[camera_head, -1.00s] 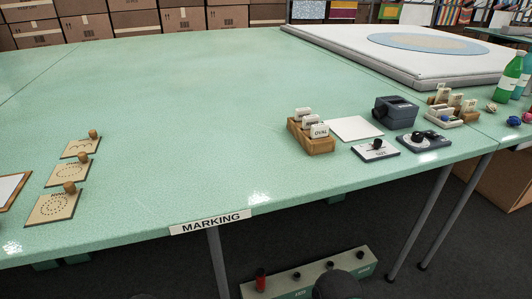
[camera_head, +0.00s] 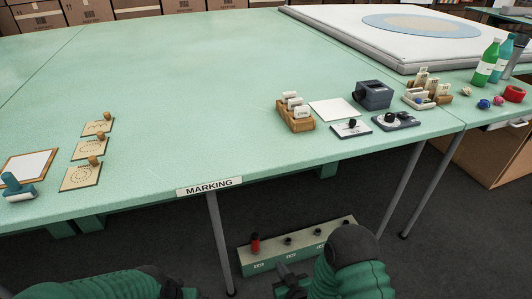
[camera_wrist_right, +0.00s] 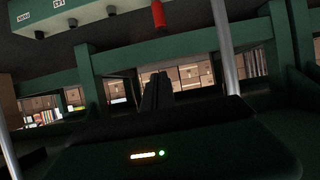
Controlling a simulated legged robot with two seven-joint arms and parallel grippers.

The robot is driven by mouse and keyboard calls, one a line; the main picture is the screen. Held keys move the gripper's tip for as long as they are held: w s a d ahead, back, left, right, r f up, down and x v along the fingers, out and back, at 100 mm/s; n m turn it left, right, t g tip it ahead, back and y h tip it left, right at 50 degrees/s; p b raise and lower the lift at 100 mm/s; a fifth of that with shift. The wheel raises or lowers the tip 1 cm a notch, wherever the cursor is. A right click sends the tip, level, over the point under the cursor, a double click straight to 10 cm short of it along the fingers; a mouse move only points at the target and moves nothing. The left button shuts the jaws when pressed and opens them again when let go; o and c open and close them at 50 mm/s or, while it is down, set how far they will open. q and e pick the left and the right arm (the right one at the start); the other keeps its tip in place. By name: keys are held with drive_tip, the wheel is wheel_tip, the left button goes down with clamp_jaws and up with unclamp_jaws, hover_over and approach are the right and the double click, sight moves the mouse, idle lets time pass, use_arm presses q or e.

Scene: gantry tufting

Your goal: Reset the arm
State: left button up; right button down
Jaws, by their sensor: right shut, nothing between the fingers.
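My right arm comes in at the bottom of the head view, low in front of the table. Its gripper (camera_head: 290,277) is near the front of the floor box, below the table top. In the right wrist view the two dark fingers (camera_wrist_right: 157,92) are together with nothing between them. My left arm lies along the bottom left edge of the head view. Only a dark part at its end shows, so its jaws cannot be made out.
A pale-topped box (camera_head: 300,248) with a red knob (camera_head: 255,243) and several black knobs stands under the table. The green table (camera_head: 190,90) carries card holders (camera_head: 296,117), stitched sample plates and a blue-handled stamp (camera_head: 18,188). Its middle is clear. Metal legs (camera_head: 221,245) stand near my arms.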

drive_tip(key=s+d+r+m+g+h+p, duration=0.15)
drive_tip(key=d+r+p, duration=0.25)
drive_tip(key=r+p, duration=0.75)
drive_tip(key=s+d+r+n+g+h+p, duration=0.1)
drive_tip(key=d+r+g+p, duration=0.45)
drive_tip(key=r, duration=1.05)
drive_tip(key=s+d+r+m+g+p, duration=0.1)
drive_tip(key=s+d+r+p, duration=0.1)
drive_tip(key=s+r+p, duration=0.6)
drive_tip(key=s+d+r+m+g+h+p, duration=0.1)
drive_tip(key=s+r+p, duration=0.6)
drive_tip(key=r, duration=0.8)
drive_tip(key=shift+s+d+m+g+p, duration=0.35)
drive_tip(key=shift+d+m+g+p, duration=0.25)
drive_tip(key=shift+d, duration=0.65)
drive_tip(key=shift+r+h, duration=0.1)
drive_tip(key=shift+h, duration=0.15)
